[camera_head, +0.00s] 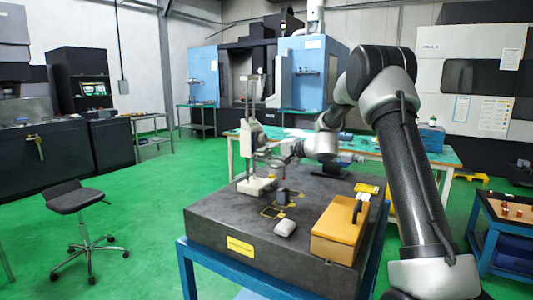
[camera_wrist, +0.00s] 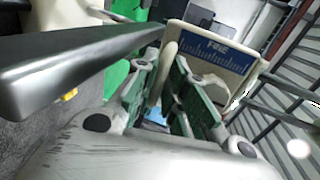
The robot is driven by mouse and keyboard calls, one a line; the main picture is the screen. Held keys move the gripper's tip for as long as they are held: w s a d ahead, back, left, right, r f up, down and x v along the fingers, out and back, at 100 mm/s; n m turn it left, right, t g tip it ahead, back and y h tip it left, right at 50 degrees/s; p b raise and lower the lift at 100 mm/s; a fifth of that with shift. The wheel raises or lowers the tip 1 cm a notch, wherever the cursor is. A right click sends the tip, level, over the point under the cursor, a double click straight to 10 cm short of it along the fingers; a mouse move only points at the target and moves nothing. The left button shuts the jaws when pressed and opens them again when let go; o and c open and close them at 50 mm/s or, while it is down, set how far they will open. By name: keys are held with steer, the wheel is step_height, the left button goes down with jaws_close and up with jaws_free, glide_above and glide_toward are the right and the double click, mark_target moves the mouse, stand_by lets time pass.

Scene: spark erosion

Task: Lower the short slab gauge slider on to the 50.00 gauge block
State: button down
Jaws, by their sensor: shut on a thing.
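The height gauge stands on the dark stone slab, its tall pale column (camera_head: 247,110) upright on a white base (camera_head: 257,186). My gripper (camera_head: 268,155) is at the slider's right side. In the wrist view its green-padded fingers (camera_wrist: 168,85) are shut on part of the slider; the exact contact is partly hidden. A small dark block (camera_head: 283,196), apparently the gauge block, stands apart below and right of the slider; its marking is unreadable.
The stone slab (camera_head: 215,215) also bears yellow-outlined markings (camera_head: 272,211), a pale rounded object (camera_head: 285,228) and an orange case (camera_head: 335,238) with a black handle. A yellow item (camera_head: 367,188) lies behind the case. A dark bar (camera_wrist: 80,60) crosses the wrist view's left.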

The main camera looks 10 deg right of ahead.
steer(key=shift+s+f, duration=0.15)
steer(key=shift+f, duration=2.2)
steer(key=c, duration=1.5)
jaws_free()
steer(key=shift+f, duration=0.1)
steer(key=shift+c, duration=0.2)
steer(key=shift+a+r, duration=0.1)
steer(key=shift+r, duration=0.15)
steer(key=shift+s+d+r, duration=0.15)
steer(key=shift+s+d, duration=0.05)
steer(key=shift+d, duration=0.25)
steer(key=v, duration=1.1)
steer(key=shift+a, duration=0.1)
